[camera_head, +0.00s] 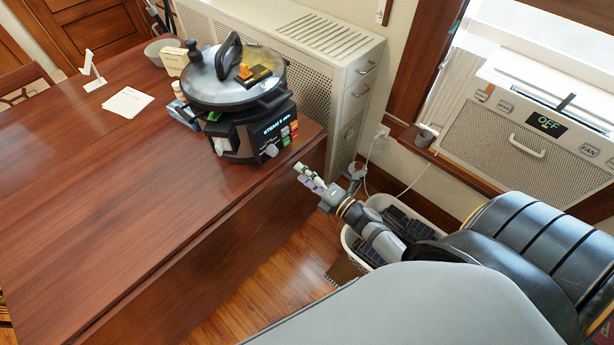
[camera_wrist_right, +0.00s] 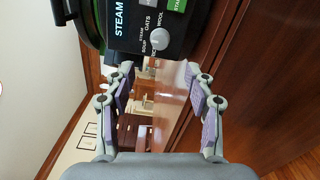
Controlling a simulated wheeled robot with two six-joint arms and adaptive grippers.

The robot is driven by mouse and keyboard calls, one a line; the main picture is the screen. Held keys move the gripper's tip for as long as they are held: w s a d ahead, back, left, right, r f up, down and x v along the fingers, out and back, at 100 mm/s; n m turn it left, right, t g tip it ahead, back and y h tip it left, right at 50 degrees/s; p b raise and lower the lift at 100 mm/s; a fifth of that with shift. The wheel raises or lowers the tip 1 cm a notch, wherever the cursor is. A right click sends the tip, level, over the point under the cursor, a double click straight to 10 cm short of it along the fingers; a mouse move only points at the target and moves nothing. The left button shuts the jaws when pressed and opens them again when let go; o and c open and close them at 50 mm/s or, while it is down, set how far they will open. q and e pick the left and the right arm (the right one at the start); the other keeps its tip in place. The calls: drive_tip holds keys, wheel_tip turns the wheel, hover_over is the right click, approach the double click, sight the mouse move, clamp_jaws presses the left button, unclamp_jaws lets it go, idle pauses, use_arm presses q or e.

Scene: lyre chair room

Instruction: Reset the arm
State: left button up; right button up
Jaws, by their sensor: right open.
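My right arm comes in from the right in the head view. Its gripper (camera_head: 309,175) is beside the table's right edge, in front of and below the cooker, and apart from it. In the right wrist view the gripper (camera_wrist_right: 158,75) is open, with nothing between its fingers. My left gripper is not in view.
A black multicooker (camera_head: 234,95) stands at the corner of the wooden table (camera_head: 110,200); its panel (camera_wrist_right: 160,25) shows in the wrist view. A white basket (camera_head: 349,240) with dark items is on the floor below my right arm. A radiator cover (camera_head: 310,75) and window unit (camera_head: 520,142) are behind. The table's left part is mostly clear.

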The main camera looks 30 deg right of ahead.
drive_tip(key=shift+s+d, duration=0.2)
drive_tip(key=shift+s, duration=0.35)
drive_tip(key=s+d+f+m+g+h, duration=0.2)
drive_tip(key=s+d+f+m, duration=0.15)
drive_tip(key=f, duration=0.45)
drive_tip(key=s+d+f+m+g+h, duration=0.2)
drive_tip(key=f+m, duration=0.3)
drive_tip(key=f, duration=0.4)
drive_tip(key=s+d+f+m+g+h, duration=0.2)
drive_tip(key=s+f+m, duration=0.15)
drive_tip(key=f, duration=0.45)
drive_tip(key=s+f+m+g, duration=0.5)
drive_tip(key=s+f, duration=0.3)
drive_tip(key=s, duration=0.5)
drive_tip(key=s+a+f+m+g+h, duration=0.1)
drive_tip(key=s+f+m+g, duration=0.3)
drive_tip(key=s+f, duration=0.5)
drive_tip(key=s+m, duration=0.2)
drive_tip(key=s, duration=0.3)
drive_tip(key=shift+a+m+g, duration=0.2)
drive_tip(key=shift+m+g, duration=0.2)
drive_tip(key=shift+w, duration=0.1)
